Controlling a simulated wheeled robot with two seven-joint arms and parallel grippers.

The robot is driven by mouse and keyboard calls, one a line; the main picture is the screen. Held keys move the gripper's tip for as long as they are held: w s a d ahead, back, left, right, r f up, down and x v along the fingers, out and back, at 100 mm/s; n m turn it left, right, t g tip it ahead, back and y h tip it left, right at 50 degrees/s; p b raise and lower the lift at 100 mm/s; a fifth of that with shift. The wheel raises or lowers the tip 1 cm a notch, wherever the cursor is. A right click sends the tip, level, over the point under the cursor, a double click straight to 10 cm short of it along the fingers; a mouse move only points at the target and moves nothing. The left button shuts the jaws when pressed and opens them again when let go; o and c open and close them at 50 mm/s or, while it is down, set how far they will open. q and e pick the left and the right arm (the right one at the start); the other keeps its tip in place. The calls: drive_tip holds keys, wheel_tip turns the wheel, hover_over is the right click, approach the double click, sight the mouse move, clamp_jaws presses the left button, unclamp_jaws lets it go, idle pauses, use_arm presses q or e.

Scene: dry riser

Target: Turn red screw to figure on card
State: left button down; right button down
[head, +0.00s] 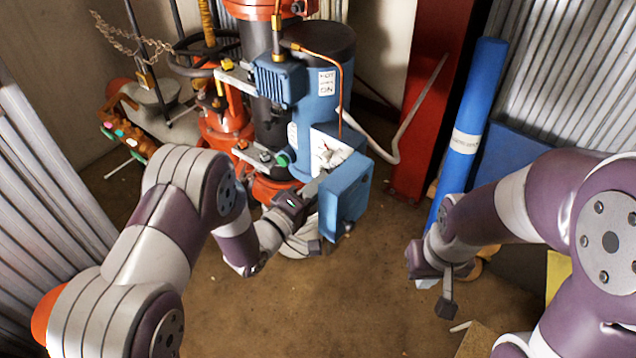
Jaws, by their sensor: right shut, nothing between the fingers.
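I cannot make out a red screw for certain; it is too small or hidden. A white plate or dial (328,152) with small dark marks sits on the front of the blue cylinder (323,60), and its figures are too small to read. A blue box (347,195) stands out below it. My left gripper (316,216) is at the left side of this box, with its fingers close to it; whether they touch or grip it is unclear. My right gripper (446,308) is shut and empty, pointing down over the floor, well away from the riser.
Red riser pipework (222,128) with valves stands behind the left arm. A blue tube (469,130) leans by a red column (428,100) at the right. Corrugated sheets (35,185) line the left side. The floor (330,305) between my arms is mostly clear.

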use_arm(q)
drive_tip(key=shift+f+n+p, duration=0.1)
drive_tip(key=shift+n+p, duration=0.6)
drive_tip(key=shift+n, duration=1.6)
drive_tip(key=c, duration=1)
unclamp_jaws()
drive_tip(key=v, duration=1.2)
drive_tip(key=shift+s+a+f, duration=0.15)
drive_tip(key=shift+s+a, duration=0.05)
drive_tip(key=shift+s, duration=0.15)
